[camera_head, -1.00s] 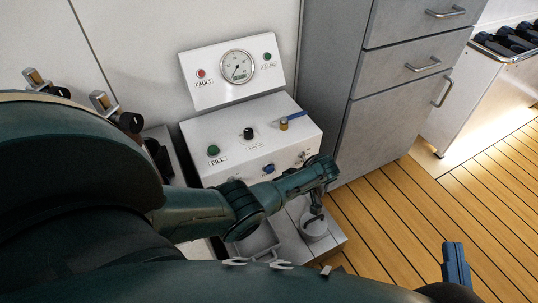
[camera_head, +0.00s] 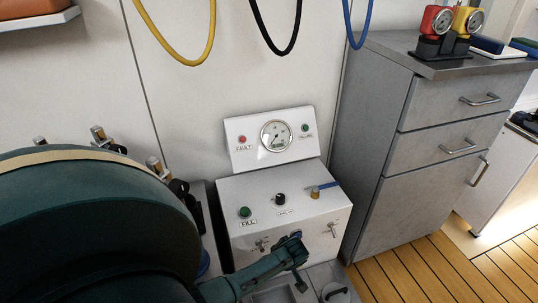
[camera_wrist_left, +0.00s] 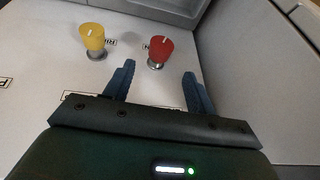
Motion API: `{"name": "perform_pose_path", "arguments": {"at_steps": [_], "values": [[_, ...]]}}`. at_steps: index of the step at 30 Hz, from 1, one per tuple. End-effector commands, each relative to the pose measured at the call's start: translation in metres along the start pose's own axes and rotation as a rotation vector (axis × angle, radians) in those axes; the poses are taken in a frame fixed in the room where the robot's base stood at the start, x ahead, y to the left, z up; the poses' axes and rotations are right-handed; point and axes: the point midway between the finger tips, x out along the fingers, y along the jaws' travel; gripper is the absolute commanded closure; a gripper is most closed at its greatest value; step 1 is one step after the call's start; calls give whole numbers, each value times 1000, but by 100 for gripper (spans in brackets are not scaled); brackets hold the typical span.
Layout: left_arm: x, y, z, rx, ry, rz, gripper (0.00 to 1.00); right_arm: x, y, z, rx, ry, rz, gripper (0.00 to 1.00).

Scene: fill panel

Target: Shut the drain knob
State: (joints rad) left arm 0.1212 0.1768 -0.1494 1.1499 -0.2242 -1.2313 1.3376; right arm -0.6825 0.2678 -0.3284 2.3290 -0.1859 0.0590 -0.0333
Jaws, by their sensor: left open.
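In the left wrist view, a red knob (camera_wrist_left: 160,50) and a yellow knob (camera_wrist_left: 93,38) stand on a white panel (camera_wrist_left: 40,75) with small printed labels. The labels are too small and cut off to tell which knob is the drain knob. My left gripper (camera_wrist_left: 160,88) is open and empty. Its blue fingers point towards the panel, with the red knob beyond the gap between them and apart from both fingertips. In the head view my left arm crosses the lower front of the fill panel (camera_head: 240,190); its fingertips cannot be made out there. My right gripper is not in view.
The fill panel carries a gauge (camera_head: 276,136), a green FILL button (camera_head: 245,212), a black knob (camera_head: 280,199) and a blue-handled valve (camera_head: 325,188). A grey drawer cabinet (camera_head: 400,200) stands close on the right. Hoses (camera_head: 278,45) hang above. Wooden floor (camera_head: 410,270) is clear at lower right.

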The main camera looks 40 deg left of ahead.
Motion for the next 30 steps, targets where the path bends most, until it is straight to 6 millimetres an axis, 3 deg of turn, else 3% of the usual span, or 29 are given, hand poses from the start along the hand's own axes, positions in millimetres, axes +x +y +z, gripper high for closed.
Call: {"name": "perform_pose_path", "arguments": {"at_steps": [1,3,12,24,30], "values": [[19,0,2,1,2,-3,44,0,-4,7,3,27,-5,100],[33,0,1,0,2,-3,44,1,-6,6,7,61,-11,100],[72,0,1,1,1,-1,44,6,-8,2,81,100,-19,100],[76,0,0,0,0,0,44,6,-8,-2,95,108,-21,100],[76,0,0,1,0,-1,61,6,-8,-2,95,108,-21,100]]}}
